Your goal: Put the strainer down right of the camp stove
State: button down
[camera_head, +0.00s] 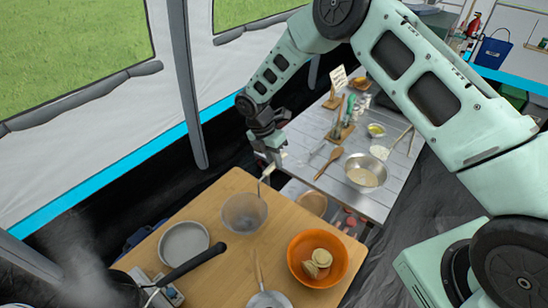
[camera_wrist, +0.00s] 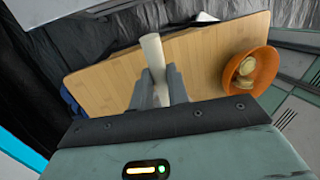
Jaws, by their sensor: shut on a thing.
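My gripper (camera_head: 270,158) is shut on the pale handle of the strainer, above the back edge of the wooden table. The strainer's grey, see-through basket (camera_head: 245,212) hangs below and left of my fingers, over the table's back part; I cannot tell if it touches the wood. In the wrist view the pale handle (camera_wrist: 152,52) stands between my fingers (camera_wrist: 160,85); the basket is hidden there. The camp stove (camera_head: 168,292) shows only partly at the lower left, under a dark steaming pan (camera_head: 120,286) whose black handle points up and right.
On the wooden table (camera_head: 210,195), a grey plate (camera_head: 184,243) lies left of the basket. An orange bowl (camera_head: 300,275) with pale food stands right. A wooden-handled pan (camera_head: 268,300) is at the front. A metal side table (camera_head: 378,205) with a bowl and utensils stands behind right.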

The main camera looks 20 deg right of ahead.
jog(key=c, duration=1.8)
grip_release()
jog(key=shift+f, duration=0.2)
jog(key=o, duration=0.4)
jog(key=shift+o, duration=0.2)
jog(key=shift+r, duration=0.1)
